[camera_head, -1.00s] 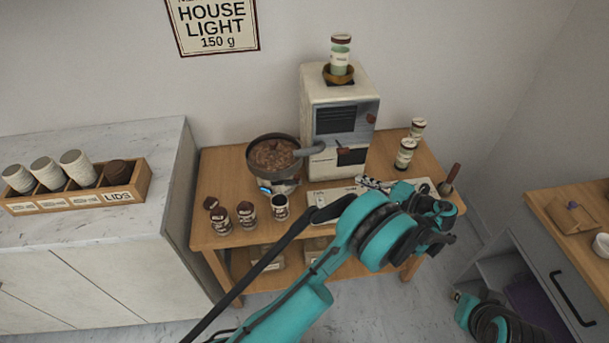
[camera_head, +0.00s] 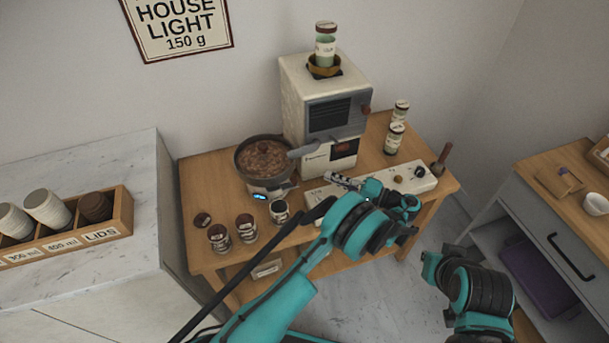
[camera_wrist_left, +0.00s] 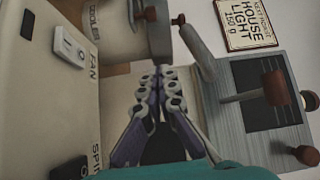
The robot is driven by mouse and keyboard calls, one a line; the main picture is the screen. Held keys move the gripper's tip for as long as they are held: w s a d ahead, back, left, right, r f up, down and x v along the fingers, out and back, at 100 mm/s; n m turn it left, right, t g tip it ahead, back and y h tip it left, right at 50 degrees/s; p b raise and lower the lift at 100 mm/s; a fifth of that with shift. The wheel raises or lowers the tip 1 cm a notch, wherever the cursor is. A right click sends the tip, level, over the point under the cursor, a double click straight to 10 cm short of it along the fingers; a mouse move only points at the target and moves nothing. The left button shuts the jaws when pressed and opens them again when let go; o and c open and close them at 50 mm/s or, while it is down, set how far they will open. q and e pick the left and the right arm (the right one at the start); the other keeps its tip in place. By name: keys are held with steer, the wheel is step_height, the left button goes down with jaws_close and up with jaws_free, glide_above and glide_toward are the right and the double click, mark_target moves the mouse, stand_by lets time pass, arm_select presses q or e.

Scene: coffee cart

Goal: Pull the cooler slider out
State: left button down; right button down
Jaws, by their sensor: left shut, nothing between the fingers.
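The round cooler pan (camera_head: 240,160), full of brown beans, stands on the wooden cart beside the roaster. In the left wrist view, part of a pale round body (camera_wrist_left: 115,42) shows at the top. A small red-brown knob (camera_wrist_left: 150,14) sits at its edge; I cannot tell whether this is the cooler slider. My left gripper (camera_head: 332,178) is in front of the roaster, above the white control panel (camera_head: 412,187). In the wrist view, its fingers (camera_wrist_left: 162,84) are together, empty, and apart from the knob. My right arm (camera_head: 470,290) shows at lower right; its gripper does not show.
The roaster (camera_head: 292,108) stands behind the left gripper, with a grey chute (camera_wrist_left: 197,52) near the fingers. Several small cups (camera_head: 246,228) stand at the cart's front left. Jars (camera_head: 395,138) stand right of the roaster. The panel has a FAN switch (camera_wrist_left: 70,46).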

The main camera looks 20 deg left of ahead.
arm_select(q)
steer(key=b+x, duration=0.3)
steer(key=x, duration=0.7)
steer(key=shift+s+d+f+b, duration=0.1)
steer(key=shift+s+b, duration=0.2)
steer(key=shift+s, duration=0.7)
steer(key=shift+s+d+f+b, duration=0.15)
steer(key=shift+s+b, duration=0.1)
steer(key=shift+s, duration=0.75)
steer(key=shift+r, duration=0.15)
